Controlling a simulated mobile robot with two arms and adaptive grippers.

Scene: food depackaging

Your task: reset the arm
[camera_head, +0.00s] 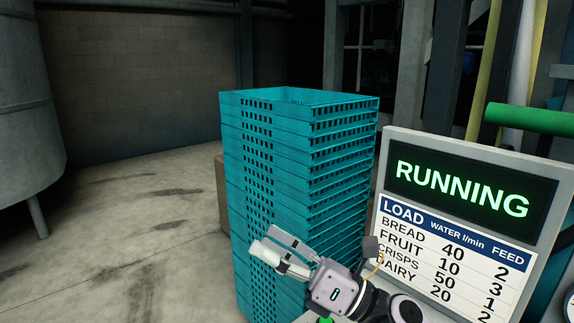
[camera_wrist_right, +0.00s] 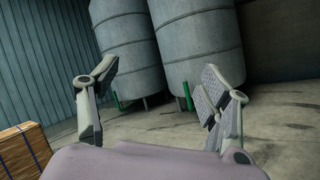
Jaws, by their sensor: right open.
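My right gripper (camera_head: 262,242) shows low in the middle of the head view, in front of the crate stack, with its fingers pointing left. In the right wrist view the same gripper (camera_wrist_right: 158,78) has its two fingers spread wide apart, with nothing between them. It is open and empty. My left gripper is in neither view.
A tall stack of teal crates (camera_head: 270,160) stands behind my right gripper. A panel (camera_head: 460,190) reading RUNNING, with a load table, stands to its right. Grey tanks (camera_wrist_right: 190,35) stand beyond open concrete floor (camera_head: 120,230). A wooden crate (camera_wrist_right: 22,150) is at the wrist view's left.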

